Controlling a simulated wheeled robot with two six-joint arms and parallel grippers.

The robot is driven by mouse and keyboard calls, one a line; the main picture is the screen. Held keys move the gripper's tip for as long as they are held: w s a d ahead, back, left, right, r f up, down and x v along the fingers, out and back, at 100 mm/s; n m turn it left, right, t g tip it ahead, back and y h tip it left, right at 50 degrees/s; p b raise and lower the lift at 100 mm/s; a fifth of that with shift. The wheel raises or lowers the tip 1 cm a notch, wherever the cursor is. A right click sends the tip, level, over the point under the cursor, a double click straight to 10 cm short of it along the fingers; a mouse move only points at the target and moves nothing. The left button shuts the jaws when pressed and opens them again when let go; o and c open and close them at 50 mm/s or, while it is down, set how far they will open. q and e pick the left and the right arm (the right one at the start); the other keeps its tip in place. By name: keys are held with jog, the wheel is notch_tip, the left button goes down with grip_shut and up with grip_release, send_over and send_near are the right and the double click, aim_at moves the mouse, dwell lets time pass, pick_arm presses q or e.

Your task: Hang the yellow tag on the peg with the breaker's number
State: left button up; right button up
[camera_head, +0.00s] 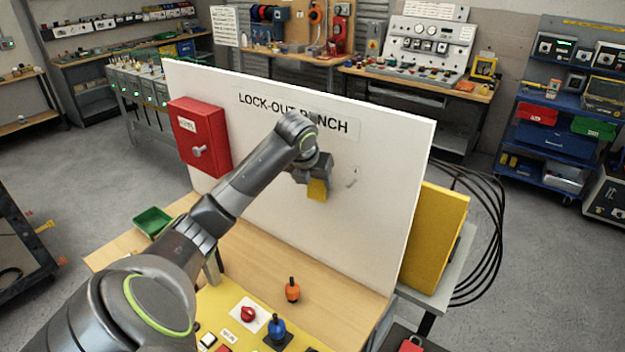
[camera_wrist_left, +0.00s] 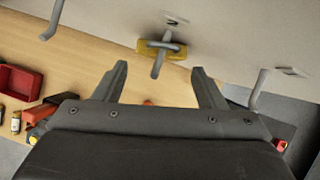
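The yellow tag (camera_head: 317,190) shows just below my left gripper (camera_head: 313,168), in front of the white lock-out board (camera_head: 385,150). In the left wrist view the tag (camera_wrist_left: 181,53) is around the middle peg (camera_wrist_left: 158,66), which passes through it. My left gripper (camera_wrist_left: 160,78) is open there, its two fingers apart and clear of the tag. Other pegs stand to the left (camera_wrist_left: 51,20) and right (camera_wrist_left: 257,92); the right one (camera_head: 352,178) also shows in the head view. I cannot read any peg numbers. My right gripper is not in view.
A red box (camera_head: 205,140) is mounted on the board's left part. On the bench below are a green tray (camera_head: 152,222), an orange-topped piece (camera_head: 292,291), a red knob (camera_head: 248,314) and a blue piece (camera_head: 277,328). The wooden bench top beneath the pegs is mostly free.

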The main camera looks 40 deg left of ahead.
pick_arm(q)
jog(key=shift+o, duration=0.5)
jog(key=p+v, duration=0.1)
jog(key=v, duration=1.6)
jog(key=shift+r, duration=0.2)
